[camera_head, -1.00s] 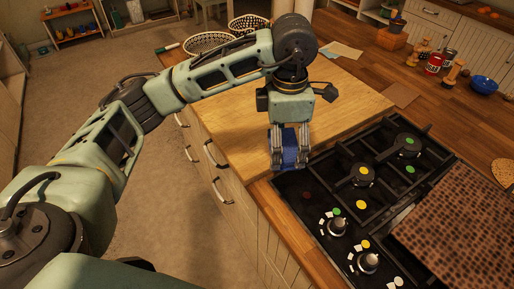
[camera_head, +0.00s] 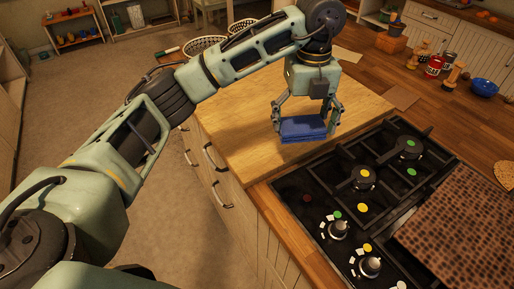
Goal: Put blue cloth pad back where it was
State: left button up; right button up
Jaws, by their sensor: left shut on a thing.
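The blue cloth pad (camera_head: 303,129) is a folded blue block over the light wooden board (camera_head: 241,146) on the counter, just beyond the hob's back left corner. My left gripper (camera_head: 304,118) points down and is shut on the pad, with one finger at each end of it. I cannot tell whether the pad touches the board or hangs just above it. My right gripper is not in view.
The black gas hob (camera_head: 340,200) with grates and knobs lies at the front right. A brown patterned mat (camera_head: 462,220) covers its right part. Wicker baskets (camera_head: 203,46) stand behind the board. A blue bowl (camera_head: 484,86) and red jar (camera_head: 434,65) stand at the back right.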

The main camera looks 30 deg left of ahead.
pick_arm(q)
jog(key=a+f+p, duration=0.1)
jog(key=a+f, duration=0.1)
jog(key=a, duration=0.1)
jog(key=a+f+p, duration=0.1)
jog(key=a+f, duration=0.1)
jog(key=a, duration=0.2)
jog(key=s+a+f+p, duration=0.1)
jog(key=a+f, duration=0.1)
jog(key=a, duration=0.2)
jog(key=shift+f, duration=0.2)
jog(key=shift+a+f, duration=0.2)
notch_tip(320, 180, down, 3)
jog(key=shift+f+p, duration=0.1)
jog(key=shift+p, duration=0.7)
jog(key=shift+f, duration=0.45)
jog(key=shift+f, duration=0.1)
jog(key=o, duration=1)
